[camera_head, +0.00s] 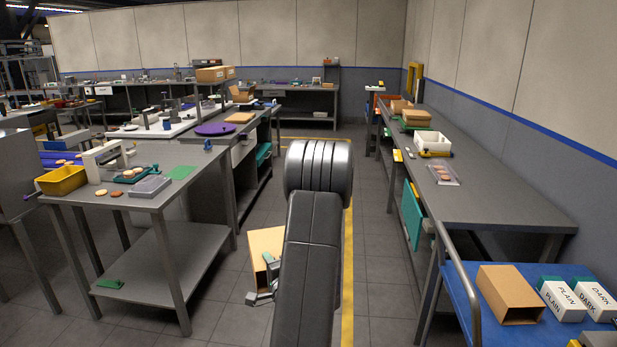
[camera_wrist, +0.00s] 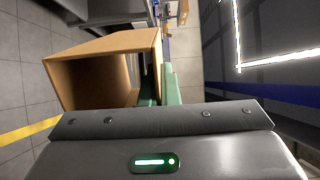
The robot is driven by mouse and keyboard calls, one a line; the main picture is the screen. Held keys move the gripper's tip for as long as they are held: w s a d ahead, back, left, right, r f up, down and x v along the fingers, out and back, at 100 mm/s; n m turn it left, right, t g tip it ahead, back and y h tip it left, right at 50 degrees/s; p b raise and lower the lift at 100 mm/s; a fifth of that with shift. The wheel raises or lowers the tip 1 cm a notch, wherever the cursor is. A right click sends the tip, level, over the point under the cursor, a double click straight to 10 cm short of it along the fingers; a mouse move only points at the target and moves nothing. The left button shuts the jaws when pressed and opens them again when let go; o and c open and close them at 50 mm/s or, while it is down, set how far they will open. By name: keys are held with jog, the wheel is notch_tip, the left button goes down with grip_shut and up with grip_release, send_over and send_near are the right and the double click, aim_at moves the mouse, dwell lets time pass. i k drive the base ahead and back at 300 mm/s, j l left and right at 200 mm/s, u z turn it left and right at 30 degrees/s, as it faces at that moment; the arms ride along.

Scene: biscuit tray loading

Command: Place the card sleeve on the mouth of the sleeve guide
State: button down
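My gripper (camera_head: 269,272) is at the sleeve's lower right side, partly behind my dark arm. In the wrist view its green fingers (camera_wrist: 160,90) are close together at the sleeve's side wall, and the sleeve appears held by that wall. I cannot surely identify the sleeve guide; a white arched frame (camera_head: 103,158) stands on the left table.
The left table (camera_head: 168,203) holds a yellow bin (camera_head: 62,180), a clear grey tray (camera_head: 150,187), a green mat (camera_head: 181,172) and loose biscuits. The aisle floor between is clear.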

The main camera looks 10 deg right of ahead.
aim_at(454, 194)
jog(key=i, duration=0.75)
jog(key=i+j+z, duration=0.15)
jog(key=i, duration=0.6)
jog(key=i+l+z, duration=0.1)
jog(key=i+z, duration=0.8)
jog(key=i+j+z, duration=0.15)
jog(key=i+z, duration=0.2)
jog(key=z, duration=0.15)
jog(key=i+l+z, duration=0.15)
jog(key=i+z, duration=0.7)
jog(key=i, duration=0.15)
